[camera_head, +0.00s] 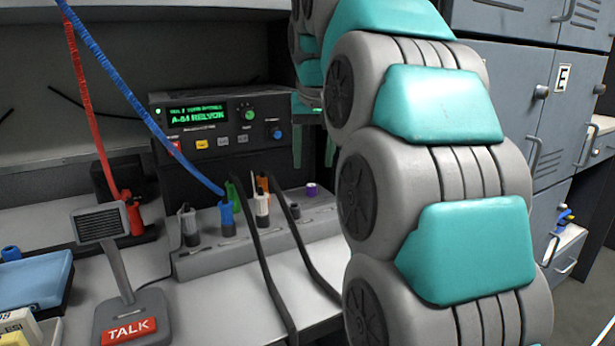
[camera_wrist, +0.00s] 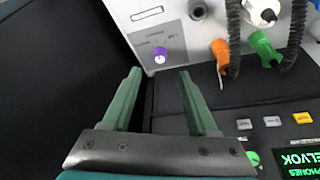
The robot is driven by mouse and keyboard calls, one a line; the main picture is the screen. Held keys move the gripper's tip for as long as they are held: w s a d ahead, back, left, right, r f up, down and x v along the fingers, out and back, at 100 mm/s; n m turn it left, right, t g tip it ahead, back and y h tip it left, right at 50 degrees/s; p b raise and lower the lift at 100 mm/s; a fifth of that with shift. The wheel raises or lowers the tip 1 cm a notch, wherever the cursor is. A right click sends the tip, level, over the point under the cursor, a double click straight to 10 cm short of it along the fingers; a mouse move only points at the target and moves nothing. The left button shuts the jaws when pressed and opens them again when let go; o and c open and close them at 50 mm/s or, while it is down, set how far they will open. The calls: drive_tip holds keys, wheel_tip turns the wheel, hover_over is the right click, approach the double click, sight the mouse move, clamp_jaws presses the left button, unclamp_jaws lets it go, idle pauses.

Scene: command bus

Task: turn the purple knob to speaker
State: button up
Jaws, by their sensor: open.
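The purple knob (camera_head: 312,189) sits at the right end of the grey patch box (camera_head: 190,262). In the wrist view the purple knob (camera_wrist: 160,54) has a pale mark on it and small printing around it that I cannot read. My gripper (camera_wrist: 160,72) is open and empty. In the wrist view its two green fingers point at the box, with the knob ahead, between their lines and apart from both. In the head view my arm hides most of my gripper, with its green fingers (camera_head: 313,148) showing above and behind the knob.
A black radio (camera_head: 215,125) with a green display stands behind the box, close to my fingers. Several coloured plugs with cables fill the box's left and middle. A talk microphone (camera_head: 125,310) stands at the front left. Grey lockers (camera_head: 510,90) are at the right.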

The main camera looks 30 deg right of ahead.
sight(311, 185)
drive_tip(key=shift+x, duration=3.35)
clamp_jaws()
